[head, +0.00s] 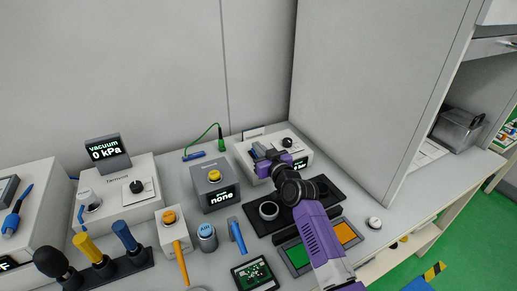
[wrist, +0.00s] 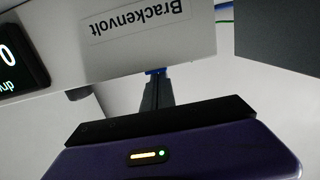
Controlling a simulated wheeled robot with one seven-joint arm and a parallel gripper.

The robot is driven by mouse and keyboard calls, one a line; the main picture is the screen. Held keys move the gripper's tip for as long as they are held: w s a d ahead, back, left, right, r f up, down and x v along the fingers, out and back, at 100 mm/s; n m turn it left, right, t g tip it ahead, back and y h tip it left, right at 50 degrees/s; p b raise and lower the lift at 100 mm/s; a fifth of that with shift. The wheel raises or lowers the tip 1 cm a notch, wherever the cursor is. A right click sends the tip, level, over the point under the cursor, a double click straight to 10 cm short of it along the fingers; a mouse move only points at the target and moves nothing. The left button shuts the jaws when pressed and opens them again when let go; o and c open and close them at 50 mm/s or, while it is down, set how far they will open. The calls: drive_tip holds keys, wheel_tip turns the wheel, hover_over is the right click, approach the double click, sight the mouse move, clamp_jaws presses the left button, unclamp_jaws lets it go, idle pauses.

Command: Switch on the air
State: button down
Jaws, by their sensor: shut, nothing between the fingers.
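A white box (head: 303,142) with a dark display (head: 300,163) ending in "bar" stands at the back right in the head view. A black knob (head: 288,142) sits on its top. In the wrist view a white box (wrist: 150,32), labelled "Brackenvolt" upside down, has a display (wrist: 18,58) reading "0" and "dry". My gripper (head: 258,152) is in front of the white box's left part and hides some of it. In the wrist view its dark fingers (wrist: 156,80) are together, tips close to the box's edge; contact cannot be told.
A grey box (head: 212,177) with a yellow button and "none" display stands left. A white vacuum box (head: 140,184) with a knob is farther left. A black tray (head: 265,222) lies under my arm. A tall grey cabinet (head: 375,90) closes off the right.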

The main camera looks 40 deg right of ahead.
drive_tip(key=shift+r+p, duration=0.15)
drive_tip(key=shift+p, duration=0.2)
drive_tip(key=shift+w+r+g+p, duration=0.15)
drive_tip(key=shift+g+p, duration=0.25)
drive_tip(key=shift+p, duration=0.75)
drive_tip(key=shift+g+p, duration=0.3)
drive_tip(key=shift+p, duration=0.85)
drive_tip(key=shift+f+b, duration=0.4)
drive_tip(key=shift+f, duration=0.1)
drive_tip(key=r+p, duration=0.2)
drive_tip(key=r, duration=0.1)
drive_tip(key=r+p, duration=0.1)
drive_tip(key=shift+w+d+r, duration=0.15)
drive_tip(key=shift+w+r, duration=0.25)
drive_tip(key=r+b+v, duration=0.1)
drive_tip(key=v, duration=0.8)
drive_tip(key=shift+s, duration=0.3)
drive_tip(key=shift+r, duration=0.2)
